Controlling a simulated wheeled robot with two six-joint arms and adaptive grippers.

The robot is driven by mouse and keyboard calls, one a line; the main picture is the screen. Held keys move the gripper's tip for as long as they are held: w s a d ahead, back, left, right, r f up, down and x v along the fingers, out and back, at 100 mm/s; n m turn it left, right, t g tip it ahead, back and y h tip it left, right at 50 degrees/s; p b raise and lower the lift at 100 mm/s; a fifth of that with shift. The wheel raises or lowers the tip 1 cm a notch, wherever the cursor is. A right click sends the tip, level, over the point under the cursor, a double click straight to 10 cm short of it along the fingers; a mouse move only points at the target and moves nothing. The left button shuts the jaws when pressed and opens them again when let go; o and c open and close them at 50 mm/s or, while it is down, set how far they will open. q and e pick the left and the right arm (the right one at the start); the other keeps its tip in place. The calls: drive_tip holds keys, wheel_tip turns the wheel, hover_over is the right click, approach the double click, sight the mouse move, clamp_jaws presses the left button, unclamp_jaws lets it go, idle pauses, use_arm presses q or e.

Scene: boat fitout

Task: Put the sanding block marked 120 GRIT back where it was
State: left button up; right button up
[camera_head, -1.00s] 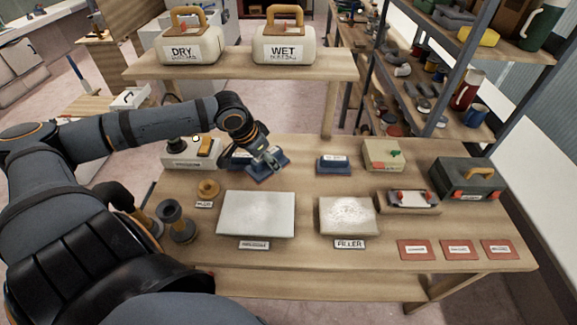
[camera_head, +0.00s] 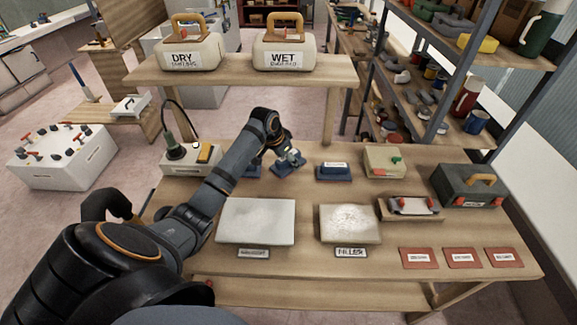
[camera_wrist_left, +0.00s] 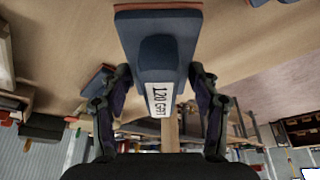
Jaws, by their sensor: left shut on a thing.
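My left gripper (camera_head: 288,160) is shut on the blue sanding block marked 120 GRIT (camera_head: 287,169), over the back of the workbench. In the left wrist view the block (camera_wrist_left: 163,58) sits between both fingers (camera_wrist_left: 160,105), its white 120 GRIT label facing the camera. Another blue block (camera_head: 252,171) is just left of the gripper, partly hidden by my arm. A third blue block (camera_head: 334,172) with a white label rests to the right. I cannot tell whether the held block touches the bench. My right gripper is not in view.
A grey panel (camera_head: 256,222) and a FILLER panel (camera_head: 350,224) lie in front. A switch box (camera_head: 190,158) stands left, a cream box (camera_head: 384,161) and a dark case (camera_head: 468,184) right. The raised shelf (camera_head: 240,73) behind carries DRY and WET containers.

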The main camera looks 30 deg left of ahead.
sight(288, 167)
use_arm(q)
drive_tip(key=shift+w+f, duration=0.25)
drive_tip(key=shift+f, duration=0.05)
wheel_tip(288, 167, down, 2)
drive_tip(key=shift+f+p, duration=0.25)
drive_tip(key=shift+p, duration=0.35)
drive_tip(key=shift+f, duration=0.3)
drive_tip(key=o, duration=1.2)
drive_tip(key=shift+f, duration=0.1)
drive_tip(key=b+v, duration=0.1)
drive_tip(key=v, duration=1.1)
drive_tip(key=shift+s, duration=0.1)
